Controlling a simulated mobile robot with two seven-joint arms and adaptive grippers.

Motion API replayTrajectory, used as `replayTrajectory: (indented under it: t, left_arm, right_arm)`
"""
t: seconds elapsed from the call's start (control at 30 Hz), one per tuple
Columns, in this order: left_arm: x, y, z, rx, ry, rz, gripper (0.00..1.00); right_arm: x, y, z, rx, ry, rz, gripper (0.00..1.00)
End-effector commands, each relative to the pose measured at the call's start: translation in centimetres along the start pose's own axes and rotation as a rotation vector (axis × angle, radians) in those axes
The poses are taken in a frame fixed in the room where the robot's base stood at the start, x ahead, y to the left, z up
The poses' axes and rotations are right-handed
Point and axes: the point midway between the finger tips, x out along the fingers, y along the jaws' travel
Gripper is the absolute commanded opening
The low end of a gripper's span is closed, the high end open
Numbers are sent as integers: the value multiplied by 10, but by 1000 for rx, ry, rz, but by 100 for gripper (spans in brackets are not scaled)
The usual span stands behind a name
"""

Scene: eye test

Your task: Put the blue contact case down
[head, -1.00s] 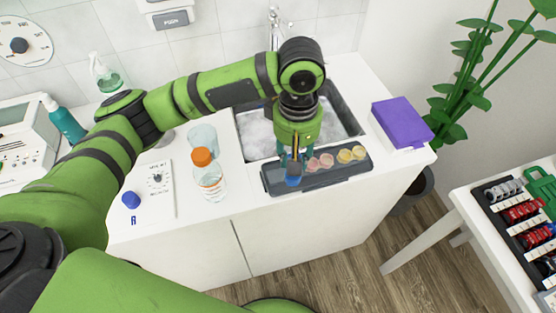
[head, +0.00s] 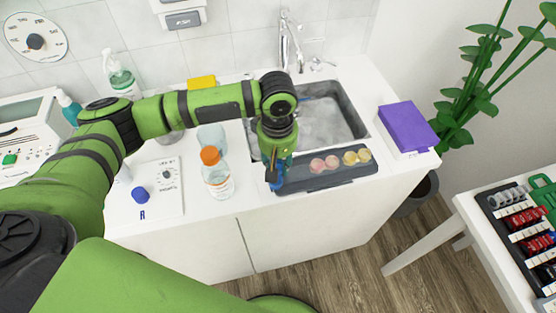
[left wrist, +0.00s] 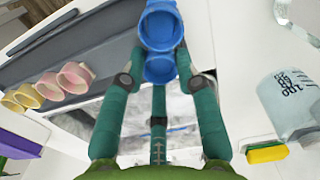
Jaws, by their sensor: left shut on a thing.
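The blue contact case (head: 274,184) hangs from my left gripper (head: 277,163), at the left end of the dark grey tray (head: 345,177). In the left wrist view the blue case (left wrist: 160,28) shows two round cups, with the gripper's teal fingers (left wrist: 158,75) shut on it. Whether the case touches the tray or the counter I cannot tell. A pink case (head: 324,164) and a yellow case (head: 357,156) sit in the tray, right of the blue one. My right gripper is not in view.
An orange-capped bottle (head: 217,180) and a clear beaker (head: 211,138) stand left of the tray. The sink (head: 325,120) lies behind it and a purple box (head: 408,128) stands to its right. A yellow sponge (head: 201,82) lies behind my arm.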

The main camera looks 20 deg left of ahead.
Motion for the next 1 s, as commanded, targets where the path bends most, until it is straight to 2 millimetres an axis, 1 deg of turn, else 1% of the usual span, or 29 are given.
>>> replayTrajectory:
  t: [0.07,0.1,0.13,0.17,0.47,0.57,0.67,0.73,1.0]
  left_arm:
    - [2,0,0,0,-2,-1,18]
    - [3,0,1,0,-2,-1,36]
    - [3,0,0,0,-1,0,48]
    - [3,0,0,0,-1,0,56]
    - [2,0,0,0,-1,0,56]
    - [-1,0,0,0,2,2,56]
    - [-13,1,0,-1,0,2,56]
    - [-26,1,0,0,2,4,56]
    - [-84,2,0,1,2,5,56]
  right_arm:
    - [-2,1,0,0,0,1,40]
    - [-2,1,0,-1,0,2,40]
    - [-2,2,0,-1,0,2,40]
    - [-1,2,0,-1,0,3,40]
    - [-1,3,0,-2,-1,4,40]
    - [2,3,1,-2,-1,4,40]
    - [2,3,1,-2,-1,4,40]
    - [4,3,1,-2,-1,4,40]
    - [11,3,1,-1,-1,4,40]
